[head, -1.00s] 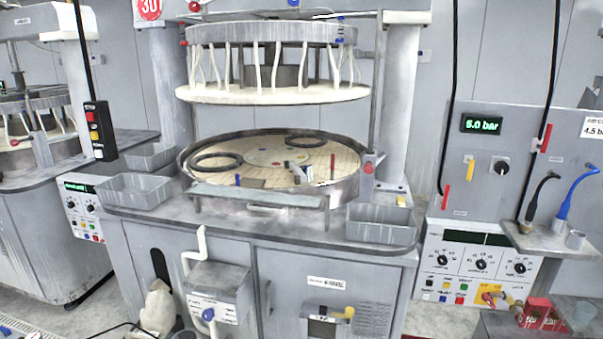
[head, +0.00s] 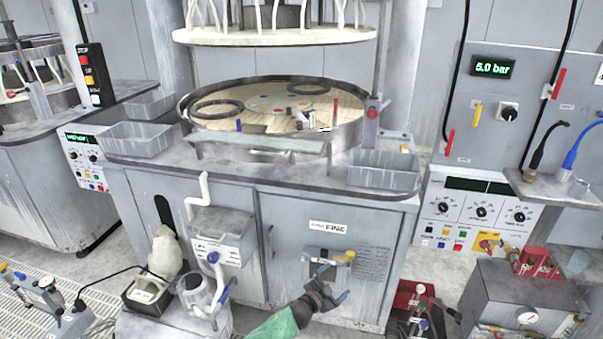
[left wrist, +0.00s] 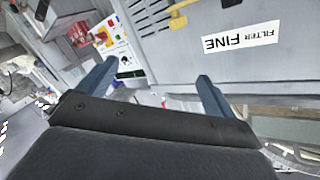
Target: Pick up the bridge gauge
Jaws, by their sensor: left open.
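I cannot pick out the bridge gauge with certainty. Small items lie on the round platen (head: 262,107) in the head view, including an upright blue piece (head: 238,125) and a dark and white piece (head: 278,126), too small to identify. My left gripper (head: 333,284) is open in front of the lower cabinet, below the platen and well apart from it. In the left wrist view its two blue-grey fingers (left wrist: 158,70) stand wide apart with nothing between them. The cabinet door with its FINE label (left wrist: 240,38) lies beyond them. My right gripper is not in view.
A grey shelf (head: 260,146) stands along the platen's front rim. Grey bins (head: 140,143) (head: 383,172) sit at both sides of the counter. Floor equipment crowds the lower left.

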